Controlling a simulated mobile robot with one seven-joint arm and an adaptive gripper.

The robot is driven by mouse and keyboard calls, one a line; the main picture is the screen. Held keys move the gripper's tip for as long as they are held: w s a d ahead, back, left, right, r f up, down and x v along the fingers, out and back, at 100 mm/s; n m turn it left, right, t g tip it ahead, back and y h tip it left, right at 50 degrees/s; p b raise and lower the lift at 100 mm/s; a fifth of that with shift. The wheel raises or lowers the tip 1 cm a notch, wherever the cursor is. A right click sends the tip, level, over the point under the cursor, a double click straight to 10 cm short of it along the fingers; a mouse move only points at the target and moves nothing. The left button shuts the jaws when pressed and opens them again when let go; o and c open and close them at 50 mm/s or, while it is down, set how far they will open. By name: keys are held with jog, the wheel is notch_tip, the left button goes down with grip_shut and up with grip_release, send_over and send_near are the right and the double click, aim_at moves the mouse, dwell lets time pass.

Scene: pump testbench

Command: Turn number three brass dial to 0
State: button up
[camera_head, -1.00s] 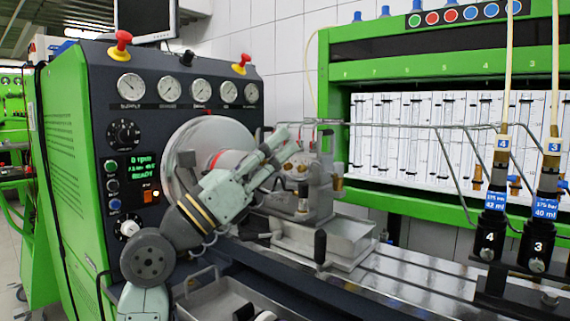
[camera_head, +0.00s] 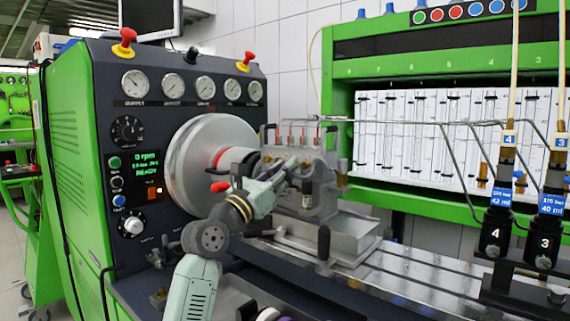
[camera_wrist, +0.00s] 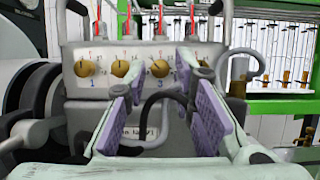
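The number three brass dial (camera_wrist: 160,68) is on the pale front plate of the pump block in the wrist view. It is round, with small markings around it and a blue 3 below it. I cannot read its setting. Brass dial one (camera_wrist: 85,68) and another brass dial (camera_wrist: 120,68) sit to its left. Any dial further right is hidden behind a finger. My gripper (camera_wrist: 160,100) is open, its purple-padded fingers apart and nothing between them. It is in front of and below the dial, apart from it. In the head view, the arm reaches to the pump (camera_head: 310,180).
A large flywheel (camera_head: 195,165) stands left of the pump. Black hoses (camera_wrist: 155,110) hang below the dials between my fingers. A metal tray (camera_head: 340,243) lies under the pump. Black injector holders (camera_head: 495,225) stand at the right, with metal pipes (camera_head: 420,123) running to them.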

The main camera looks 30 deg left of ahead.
jog(key=shift+w+r, duration=0.1)
jog(key=shift+w, duration=0.2)
jog(key=shift+c, duration=0.5)
grip_shut()
